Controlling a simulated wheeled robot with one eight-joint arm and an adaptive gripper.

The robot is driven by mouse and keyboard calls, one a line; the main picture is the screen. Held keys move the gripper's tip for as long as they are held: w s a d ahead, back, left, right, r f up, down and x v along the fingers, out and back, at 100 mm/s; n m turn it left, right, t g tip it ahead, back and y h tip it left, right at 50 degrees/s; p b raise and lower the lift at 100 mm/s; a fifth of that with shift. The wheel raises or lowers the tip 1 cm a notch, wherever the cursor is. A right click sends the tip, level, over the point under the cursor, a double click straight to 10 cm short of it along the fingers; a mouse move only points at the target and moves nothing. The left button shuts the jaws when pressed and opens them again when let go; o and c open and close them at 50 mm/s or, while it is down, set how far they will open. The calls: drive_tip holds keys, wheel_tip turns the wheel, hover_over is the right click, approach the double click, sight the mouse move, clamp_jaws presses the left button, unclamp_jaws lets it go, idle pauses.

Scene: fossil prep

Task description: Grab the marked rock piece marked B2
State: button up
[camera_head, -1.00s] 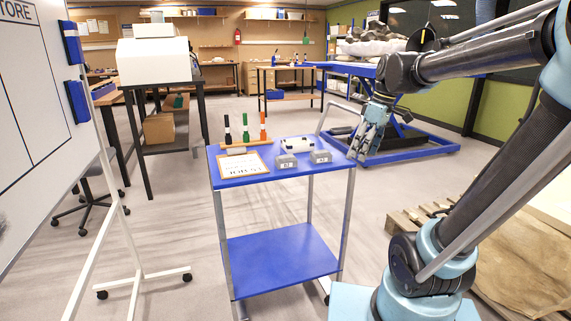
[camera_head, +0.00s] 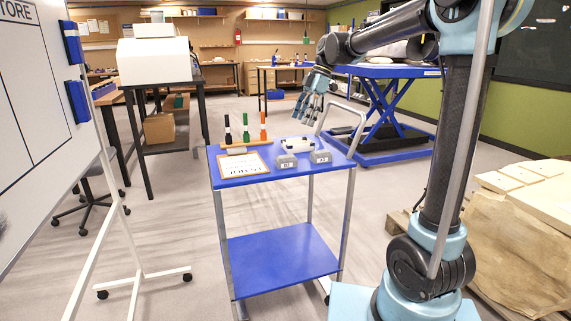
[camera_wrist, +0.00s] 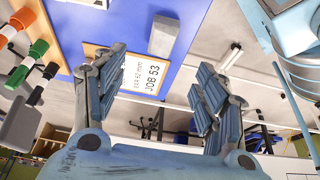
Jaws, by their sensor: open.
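Two small grey rock blocks sit side by side near the front right of the blue cart top: a left block (camera_head: 286,161) and a right block (camera_head: 320,157). Each has a small dark marking on its front face, too small to read surely, so I cannot tell which is B2. My gripper (camera_head: 303,115) hangs above the cart's back right part, fingers pointing down, apart from both blocks. In the wrist view my gripper (camera_wrist: 160,66) is open and empty. One grey block (camera_wrist: 162,37) shows beyond the fingertips, with no marking readable there.
A framed card reading JOB 53 (camera_head: 243,166) lies left of the blocks. A rack holds black, green and orange markers (camera_head: 245,128) behind. A white object (camera_head: 297,144) lies just behind the blocks. The cart's handle (camera_head: 349,118) rises at right. A whiteboard (camera_head: 35,120) stands left.

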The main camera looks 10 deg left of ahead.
hover_over(288, 156)
drive_tip(key=w+d, duration=0.2)
wheel_tip(288, 156, down, 9)
drive_tip(key=shift+w+a+f, duration=0.1)
drive_tip(key=shift+a, duration=0.05)
drive_tip(key=shift+s+x, duration=0.15)
drive_tip(key=shift+x, duration=1.35)
drive_tip(key=shift+s+x, duration=0.15)
drive_tip(key=shift+x, duration=1.35)
drive_tip(key=shift+c, duration=0.2)
drive_tip(key=c, duration=1.4)
